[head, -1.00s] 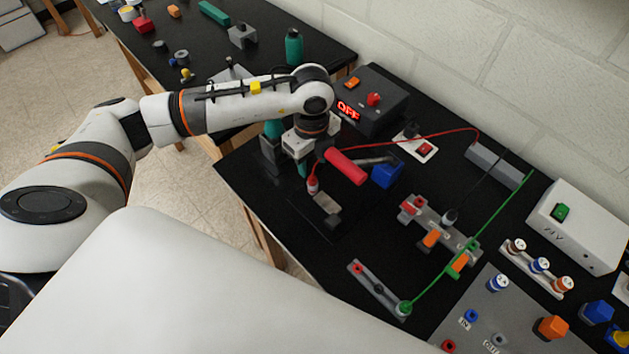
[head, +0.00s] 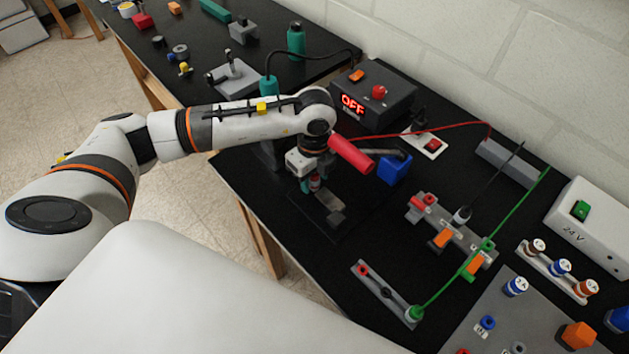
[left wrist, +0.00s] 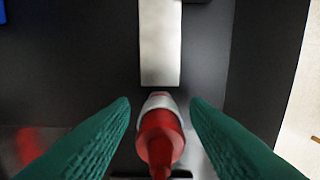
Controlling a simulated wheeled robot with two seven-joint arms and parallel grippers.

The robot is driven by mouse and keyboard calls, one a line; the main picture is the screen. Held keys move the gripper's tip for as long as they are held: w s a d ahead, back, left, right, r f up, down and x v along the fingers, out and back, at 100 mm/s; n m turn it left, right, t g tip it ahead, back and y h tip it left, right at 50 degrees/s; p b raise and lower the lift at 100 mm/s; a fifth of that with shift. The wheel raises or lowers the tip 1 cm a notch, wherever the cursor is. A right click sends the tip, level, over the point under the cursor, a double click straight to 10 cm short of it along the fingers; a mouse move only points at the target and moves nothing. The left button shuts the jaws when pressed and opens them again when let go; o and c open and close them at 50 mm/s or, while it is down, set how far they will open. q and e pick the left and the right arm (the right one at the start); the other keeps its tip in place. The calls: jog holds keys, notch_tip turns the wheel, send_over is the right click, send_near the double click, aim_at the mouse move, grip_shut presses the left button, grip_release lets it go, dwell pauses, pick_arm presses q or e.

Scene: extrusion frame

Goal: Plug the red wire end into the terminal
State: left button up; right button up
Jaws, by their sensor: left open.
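The red wire end (head: 314,183) is a red plug with a pale collar, low at the near-left part of the black bench. My left gripper (head: 310,187) is down at it. In the left wrist view the wire end (left wrist: 160,132) lies between my open green fingers (left wrist: 160,125), with a gap on each side. The red wire (head: 445,129) runs back to a grey block; part is hidden behind a red handle. A grey terminal block (head: 452,228) has a red lever, orange levers and black and green wires. A grey strip (head: 386,293) has a red socket and the green wire's plug. My right gripper is not in view.
A red-handled tool (head: 350,154) and blue block (head: 394,168) stand close right of my gripper. A light metal plate (head: 329,201) lies just beyond the wire end. A black unit reading OFF (head: 372,95) stands behind. Bench between plate and grey strip is clear.

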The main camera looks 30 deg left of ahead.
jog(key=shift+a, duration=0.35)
pick_arm(q)
jog(key=shift+c, duration=0.5)
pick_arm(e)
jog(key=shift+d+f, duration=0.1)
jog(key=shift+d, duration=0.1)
pick_arm(q)
grip_shut()
jog(key=shift+r, duration=0.15)
